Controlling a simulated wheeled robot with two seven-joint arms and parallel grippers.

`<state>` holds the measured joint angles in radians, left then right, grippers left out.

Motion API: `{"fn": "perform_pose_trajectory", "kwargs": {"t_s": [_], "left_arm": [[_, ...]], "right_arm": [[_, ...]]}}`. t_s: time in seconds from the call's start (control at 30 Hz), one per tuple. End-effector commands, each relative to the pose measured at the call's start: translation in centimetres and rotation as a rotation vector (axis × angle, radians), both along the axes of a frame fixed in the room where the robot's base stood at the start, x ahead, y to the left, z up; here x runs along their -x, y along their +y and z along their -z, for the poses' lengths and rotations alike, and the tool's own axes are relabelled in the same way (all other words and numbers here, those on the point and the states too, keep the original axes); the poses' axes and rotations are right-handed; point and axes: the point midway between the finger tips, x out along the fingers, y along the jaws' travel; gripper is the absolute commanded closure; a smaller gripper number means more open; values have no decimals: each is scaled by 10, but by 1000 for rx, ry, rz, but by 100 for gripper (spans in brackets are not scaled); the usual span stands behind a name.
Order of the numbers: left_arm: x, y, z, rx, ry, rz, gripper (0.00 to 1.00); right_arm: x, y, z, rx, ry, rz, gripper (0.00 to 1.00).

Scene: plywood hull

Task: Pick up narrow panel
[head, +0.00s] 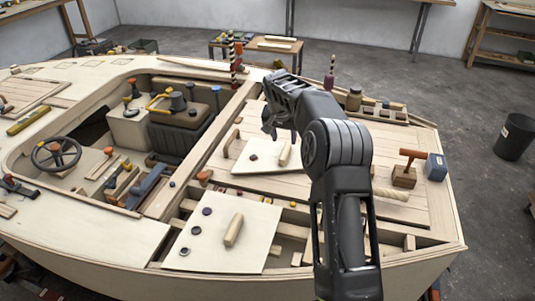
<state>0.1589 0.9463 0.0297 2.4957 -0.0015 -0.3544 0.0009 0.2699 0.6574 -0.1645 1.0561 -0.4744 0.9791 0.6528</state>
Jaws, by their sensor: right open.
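Two pale plywood panels with wooden grip blocks lie on the boat's deck; I cannot tell for sure which is the narrow panel. The far panel (245,163) is smaller in view, with one dark round piece and an upright block handle. The near panel (220,252) has a tilted block handle and several dark round pieces. My right gripper (268,131) is open and empty above the far panel, apart from its handle. My right forearm hides part of the deck to the right. My left gripper is out of view.
Open framed bays (290,232) lie beside the near panel. A striped post (236,62) rises behind the far panel. A black seat (180,130) and steering wheel (56,154) are left.

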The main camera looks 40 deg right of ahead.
Motion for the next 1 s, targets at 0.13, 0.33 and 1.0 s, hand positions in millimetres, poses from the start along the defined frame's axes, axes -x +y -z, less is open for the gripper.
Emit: {"fn": "perform_pose_trajectory", "kwargs": {"t_s": [0.13,0.33,1.0], "left_arm": [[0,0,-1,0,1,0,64],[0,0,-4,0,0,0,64],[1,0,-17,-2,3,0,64]], "right_arm": [[0,0,-1,0,0,0,53],[-2,-4,9,0,1,0,53],[-11,-13,42,-2,2,0,53]]}}
